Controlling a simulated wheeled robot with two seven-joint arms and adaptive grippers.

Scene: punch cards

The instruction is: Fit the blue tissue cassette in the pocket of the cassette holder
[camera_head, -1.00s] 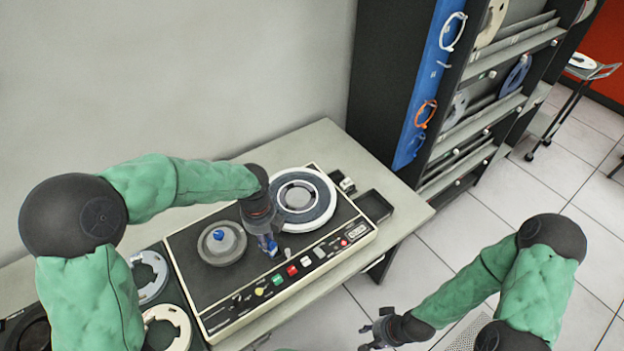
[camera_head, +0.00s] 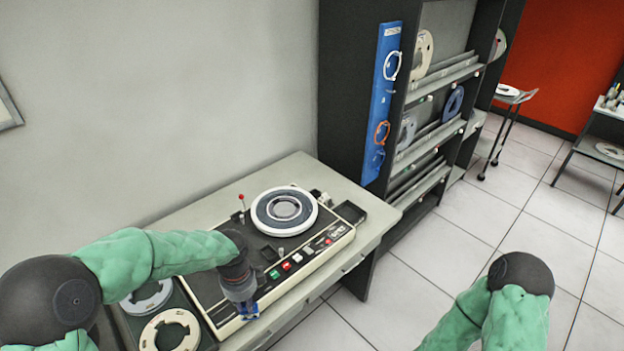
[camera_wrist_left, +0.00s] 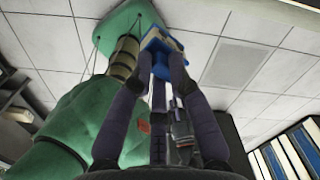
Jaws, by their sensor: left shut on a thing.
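My left gripper (camera_head: 243,303) is over the front edge of the tape deck, pointing down. It is shut on a small blue piece, taken as the blue tissue cassette (camera_head: 250,312); the fingers hide part of it. In the left wrist view the blue cassette (camera_wrist_left: 160,40) sits between the tips of my left gripper (camera_wrist_left: 161,68), with a tan or yellowish part beside it. I cannot make out the cassette holder or its pocket in either view. My right arm enters at the lower right, its gripper out of view.
The tape deck (camera_head: 325,246) with a white-rimmed reel (camera_head: 308,212) and coloured buttons stands on a grey table (camera_head: 375,213). Pale reels (camera_head: 193,325) lie left of it. A dark shelf rack (camera_head: 352,95) stands behind. Tiled floor (camera_head: 440,250) is open at the right.

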